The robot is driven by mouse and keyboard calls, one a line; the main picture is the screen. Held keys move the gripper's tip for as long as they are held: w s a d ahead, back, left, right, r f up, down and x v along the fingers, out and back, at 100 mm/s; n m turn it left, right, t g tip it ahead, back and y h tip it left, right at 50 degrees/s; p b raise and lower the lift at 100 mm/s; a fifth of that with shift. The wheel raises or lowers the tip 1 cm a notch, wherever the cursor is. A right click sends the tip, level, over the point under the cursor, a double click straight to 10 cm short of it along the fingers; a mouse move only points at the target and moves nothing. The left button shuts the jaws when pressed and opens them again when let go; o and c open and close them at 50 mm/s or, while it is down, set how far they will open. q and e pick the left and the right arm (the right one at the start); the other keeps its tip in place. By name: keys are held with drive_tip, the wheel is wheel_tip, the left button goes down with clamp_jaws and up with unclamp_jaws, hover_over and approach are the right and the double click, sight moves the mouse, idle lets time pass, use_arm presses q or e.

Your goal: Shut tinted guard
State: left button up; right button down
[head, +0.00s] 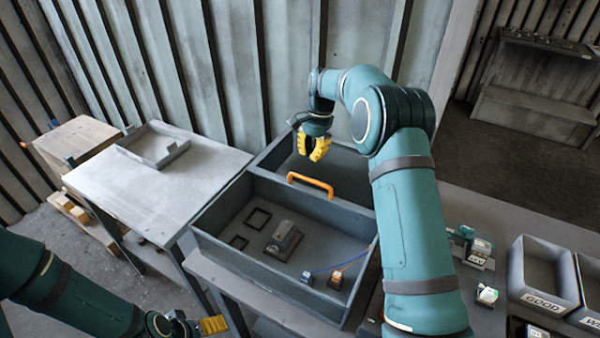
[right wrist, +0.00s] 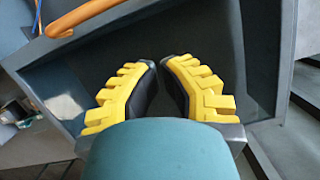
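The grey blower housing (head: 222,254) is an open box on the bench, with its inner parts uncovered. I take the dark, walled panel section (head: 345,164) behind it to be the tinted guard; its hinge is not clear. An orange handle (head: 310,185) stands at the border between the two and also shows at the top left of the right wrist view (right wrist: 85,14). My right gripper (head: 313,147) is above the rear section, behind the handle and apart from it. Its yellow fingers (right wrist: 160,62) have a narrow empty gap. My left gripper (head: 212,325) is low, left of the bench, partly hidden.
A metal table (head: 150,195) with a shallow grey tray (head: 153,146) stands at left. A dark block (head: 283,240) and small connectors (head: 335,280) sit inside the housing. Bins, one labelled GOOD (head: 542,302), stand at right. A ribbed wall rises close behind the rear section.

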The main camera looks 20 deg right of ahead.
sight(308, 172)
drive_tip(key=x, duration=0.3)
drive_tip(key=shift+f, duration=0.35)
drive_tip(key=a, duration=0.1)
drive_tip(key=s+a, duration=0.1)
drive_tip(key=shift+s+a+f, duration=0.1)
drive_tip(key=shift+s+a, duration=0.1)
drive_tip(key=shift+a, duration=0.15)
use_arm(q)
drive_tip(key=shift+f, duration=0.2)
use_arm(e)
drive_tip(key=shift+s+a, duration=0.25)
drive_tip(key=shift+a, duration=0.25)
